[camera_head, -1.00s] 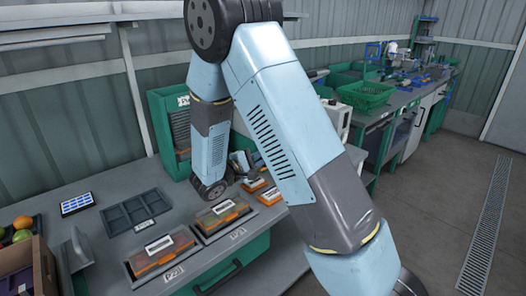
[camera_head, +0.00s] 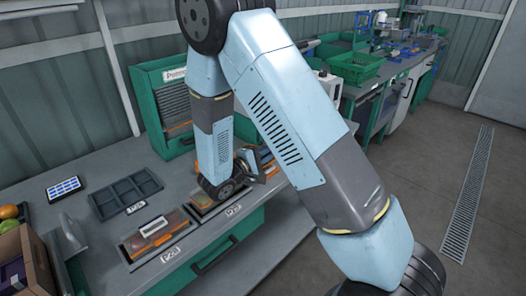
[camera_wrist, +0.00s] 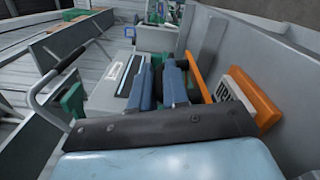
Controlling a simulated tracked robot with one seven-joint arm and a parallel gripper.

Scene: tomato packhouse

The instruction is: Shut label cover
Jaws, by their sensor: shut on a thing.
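In the head view my wrist hangs over the row of label trays at the bench's front edge, and my arm hides most of my gripper (camera_head: 252,166). In the wrist view my gripper (camera_wrist: 160,88) has its two blue-grey fingers close together. An orange-edged label cover (camera_wrist: 262,100) with a white label stands tilted just right of the fingers. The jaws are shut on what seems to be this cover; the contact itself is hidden. An orange-edged piece (camera_head: 265,157) also shows beside the gripper in the head view.
A dark compartment tray (camera_head: 126,194) and a small blue-screened device (camera_head: 65,188) lie on the grey bench. A green cabinet (camera_head: 155,100) stands behind. A cardboard box (camera_head: 22,262) is at the left edge. The floor to the right is clear.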

